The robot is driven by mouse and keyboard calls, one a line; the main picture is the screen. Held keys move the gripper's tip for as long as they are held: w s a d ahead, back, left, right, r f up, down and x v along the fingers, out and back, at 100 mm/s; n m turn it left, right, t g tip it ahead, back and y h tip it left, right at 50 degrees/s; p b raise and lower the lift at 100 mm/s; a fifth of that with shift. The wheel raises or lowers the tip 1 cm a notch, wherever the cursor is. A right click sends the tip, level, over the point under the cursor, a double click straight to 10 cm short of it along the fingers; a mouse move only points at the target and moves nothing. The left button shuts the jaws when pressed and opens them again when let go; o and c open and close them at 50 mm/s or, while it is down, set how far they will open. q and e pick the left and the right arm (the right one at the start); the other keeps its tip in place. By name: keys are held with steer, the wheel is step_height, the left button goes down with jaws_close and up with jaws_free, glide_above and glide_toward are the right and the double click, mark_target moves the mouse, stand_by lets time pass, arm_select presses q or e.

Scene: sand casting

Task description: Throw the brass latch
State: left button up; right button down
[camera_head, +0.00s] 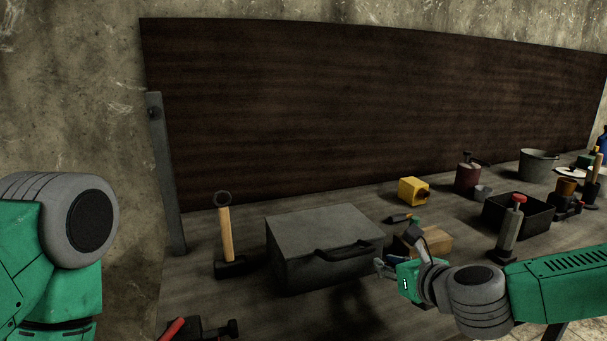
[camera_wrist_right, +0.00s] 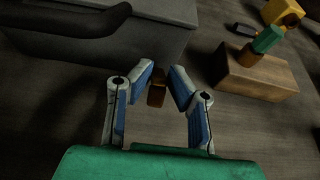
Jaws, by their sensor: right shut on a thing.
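A dark grey metal box (camera_head: 320,238) with a black handle (camera_head: 345,252) on its front stands on the bench. It also fills the upper left of the right wrist view (camera_wrist_right: 165,45). My right gripper (camera_head: 379,265) is at the lower right of the box's front face. In the right wrist view its two blue-padded fingers (camera_wrist_right: 159,84) are closed on a small brass-brown piece, the brass latch (camera_wrist_right: 156,96), close against the box front. The latch is hidden in the head view. My left gripper is outside the view; only my left arm shows.
A wooden block (camera_head: 437,241) lies just right of the box, near my right gripper. A hammer (camera_head: 226,240) stands head-down to the left. A yellow object (camera_head: 412,191), a black tray (camera_head: 515,222) and a bucket (camera_head: 538,165) are farther right.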

steer(key=shift+w+a+r, duration=0.1)
steer(key=shift+w+r, duration=0.55)
steer(key=shift+r, duration=0.3)
stand_by(0.4)
steer(key=c, duration=1.5)
jaws_free()
steer(key=shift+f, duration=0.15)
steer(key=shift+c, duration=0.2)
steer(key=shift+s, duration=0.1)
steer(key=shift+f, duration=0.1)
steer(key=shift+s, duration=0.1)
steer(key=p+v, duration=0.1)
steer(key=v, duration=0.5)
steer(key=shift+p, duration=0.35)
